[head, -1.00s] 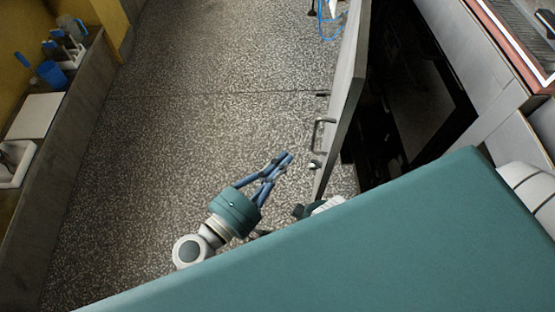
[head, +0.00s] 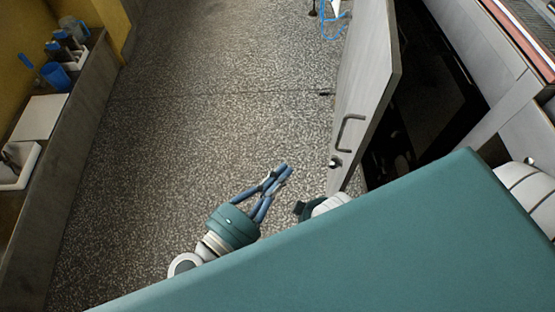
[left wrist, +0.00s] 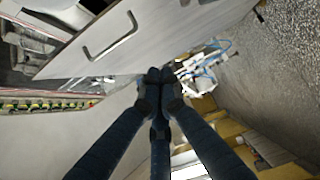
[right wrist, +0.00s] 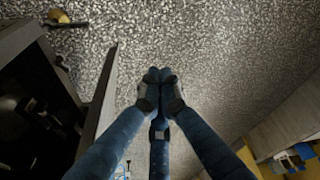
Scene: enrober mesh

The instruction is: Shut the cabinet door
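The grey cabinet door (head: 366,80) stands ajar, its outer face and bar handle (head: 346,132) turned left. Behind it the cabinet's dark interior (head: 425,95) shows. My left gripper (head: 284,171) is over the floor left of the door, apart from it in the head view. Its fingers meet with nothing between them. The left wrist view shows these fingertips (left wrist: 160,75) in front of the door (left wrist: 125,45). My right gripper is mostly hidden by my teal body in the head view. In the right wrist view its fingertips (right wrist: 158,76) are together and empty, beside the door edge (right wrist: 105,95).
A long counter (head: 75,130) with a sink (head: 18,165) and blue containers (head: 55,75) runs along the left. Blue tubing (head: 333,25) is at the top, beyond the door. The speckled floor (head: 200,110) between is clear.

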